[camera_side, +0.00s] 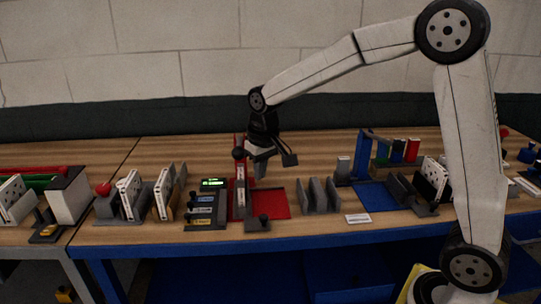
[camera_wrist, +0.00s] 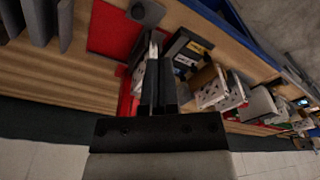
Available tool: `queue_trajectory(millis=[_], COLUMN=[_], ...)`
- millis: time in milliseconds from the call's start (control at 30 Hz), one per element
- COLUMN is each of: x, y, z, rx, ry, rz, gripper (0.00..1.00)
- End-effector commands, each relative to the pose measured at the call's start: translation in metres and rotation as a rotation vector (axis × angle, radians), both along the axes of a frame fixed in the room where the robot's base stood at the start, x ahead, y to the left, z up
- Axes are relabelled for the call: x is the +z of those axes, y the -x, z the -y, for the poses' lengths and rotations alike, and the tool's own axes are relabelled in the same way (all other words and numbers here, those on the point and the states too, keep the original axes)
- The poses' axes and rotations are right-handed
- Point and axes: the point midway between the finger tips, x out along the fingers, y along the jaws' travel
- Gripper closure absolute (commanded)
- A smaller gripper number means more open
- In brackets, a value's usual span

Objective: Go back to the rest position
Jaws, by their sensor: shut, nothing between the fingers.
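My gripper (camera_side: 259,165) hangs above the red plate (camera_side: 275,203) near the middle of the bench in the side view. In the wrist view its fingers (camera_wrist: 156,65) are together, with nothing seen held between them. A red upright frame with a dark knob (camera_side: 239,154) stands right beside the gripper on its left. The red plate also shows in the wrist view (camera_wrist: 112,30). Whether the gripper touches the red frame is hard to tell.
A dark box with a green display (camera_side: 212,184) and grey racks with white perforated panels (camera_side: 129,194) stand to the left. Grey upright dividers (camera_side: 319,196) and a blue stand (camera_side: 364,155) stand to the right.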

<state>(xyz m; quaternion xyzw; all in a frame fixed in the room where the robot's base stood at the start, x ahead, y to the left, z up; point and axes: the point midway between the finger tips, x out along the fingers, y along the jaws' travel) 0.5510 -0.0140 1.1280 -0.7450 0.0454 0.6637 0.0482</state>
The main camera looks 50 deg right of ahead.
Motion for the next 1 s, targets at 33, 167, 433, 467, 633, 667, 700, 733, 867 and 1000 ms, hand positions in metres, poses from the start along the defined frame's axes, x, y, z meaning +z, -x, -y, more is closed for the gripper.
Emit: queue_trajectory(millis=[33, 167, 433, 467, 633, 667, 700, 733, 867, 1000], x=[-0.007, -0.026, -0.062, -0.066, -0.083, -0.086, -0.088, -0.09, -0.094, -0.095], y=[0.011, 0.036, 0.094, 0.101, 0.135, 0.14, 0.145, 0.149, 0.158, 0.16], z=[-0.002, -0.005, -0.01, -0.01, -0.013, -0.013, -0.013, -0.013, -0.014, -0.014], rx=[0.01, 0.034, 0.083, 0.087, 0.113, 0.116, 0.12, 0.123, 0.13, 0.132], ry=[0.001, 0.004, 0.011, 0.012, 0.016, 0.017, 0.017, 0.018, 0.019, 0.02], rz=[0.005, 0.027, 0.071, 0.075, 0.099, 0.101, 0.107, 0.108, 0.115, 0.117], gripper=[1.0, 1.0, 1.0, 1.0, 1.0, 1.0, 1.0, 1.0, 1.0, 1.0])
